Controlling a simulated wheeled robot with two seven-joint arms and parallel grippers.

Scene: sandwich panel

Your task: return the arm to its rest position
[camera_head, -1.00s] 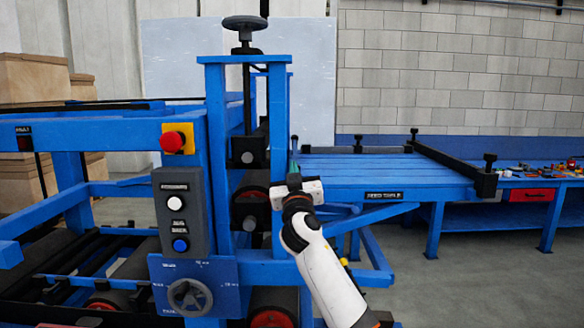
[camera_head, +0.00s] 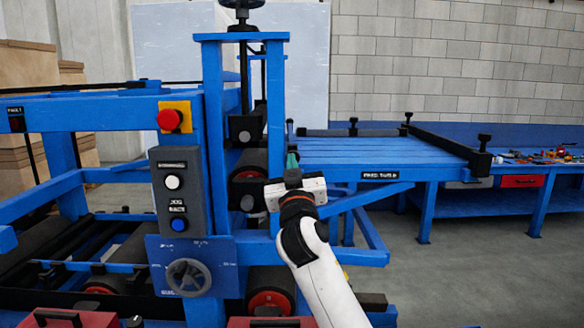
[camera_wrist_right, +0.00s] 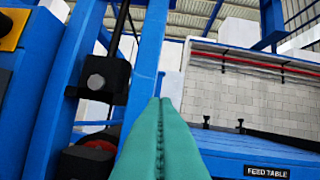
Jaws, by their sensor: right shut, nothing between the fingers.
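My right gripper (camera_head: 292,162) shows in the head view in front of the blue machine frame (camera_head: 216,110), close to the near left corner of the feed table (camera_head: 385,152). Its green fingers are together and hold nothing. In the right wrist view the shut fingers (camera_wrist_right: 161,102) point up and forward, with the machine's upright on the left and the feed table (camera_wrist_right: 225,150) on the right. My white right forearm rises from the bottom of the head view. My left gripper is out of view.
A control box (camera_head: 180,195) with white and blue buttons, a red stop button (camera_head: 169,119) and a handwheel (camera_head: 189,277) are left of my arm. A bench with tools and a red drawer (camera_head: 522,181) stands at the right. Floor at lower right is clear.

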